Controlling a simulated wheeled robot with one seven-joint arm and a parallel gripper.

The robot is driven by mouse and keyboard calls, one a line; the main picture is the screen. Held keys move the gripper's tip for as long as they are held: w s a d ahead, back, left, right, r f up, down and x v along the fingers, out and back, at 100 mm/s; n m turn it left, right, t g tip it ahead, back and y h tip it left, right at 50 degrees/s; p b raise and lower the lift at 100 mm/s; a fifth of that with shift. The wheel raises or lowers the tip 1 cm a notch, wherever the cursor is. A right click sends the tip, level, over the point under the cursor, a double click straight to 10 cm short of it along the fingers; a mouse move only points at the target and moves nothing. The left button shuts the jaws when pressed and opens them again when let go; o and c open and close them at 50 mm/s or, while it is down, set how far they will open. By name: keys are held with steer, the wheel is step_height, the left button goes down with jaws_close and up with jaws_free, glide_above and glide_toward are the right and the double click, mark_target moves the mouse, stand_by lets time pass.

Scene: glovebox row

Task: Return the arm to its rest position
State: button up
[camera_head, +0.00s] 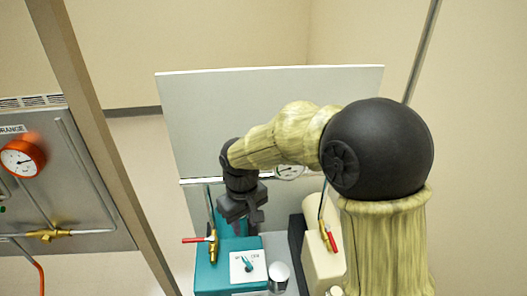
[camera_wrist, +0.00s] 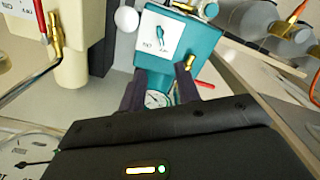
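My arm (camera_head: 285,135), with pale streaked links and a large black joint, reaches from the lower right of the head view toward the middle. It is bent, with its end pointing down. My gripper (camera_head: 250,218) hangs above the back part of a teal box (camera_head: 212,278). In the wrist view my gripper (camera_wrist: 159,78) shows two dark fingers standing apart, with nothing held between them. The teal box (camera_wrist: 195,45) and a round gauge (camera_wrist: 158,99) show beyond and between the fingers. The head view does not clearly show whether the fingers touch anything.
A brass valve with a red lever (camera_head: 212,243) stands by the teal box. Another red-levered valve (camera_head: 328,238) is by a cream box (camera_head: 318,265). A pale upright panel (camera_head: 200,115) stands behind. A post (camera_head: 95,130) and gauge panel (camera_head: 60,180) are at left.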

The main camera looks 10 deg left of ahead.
steer(key=s+d+f+m+t, duration=0.1)
steer(key=s+d+m, duration=0.2)
steer(key=d, duration=1)
steer(key=s+d+m+t, duration=0.1)
steer(key=s+d+m, duration=0.3)
steer(key=d, duration=0.8)
steer(key=shift+s+d+f+m+t, duration=0.15)
steer(key=shift+d+f+m+t, duration=0.2)
steer(key=shift+m, duration=0.55)
stand_by(1.7)
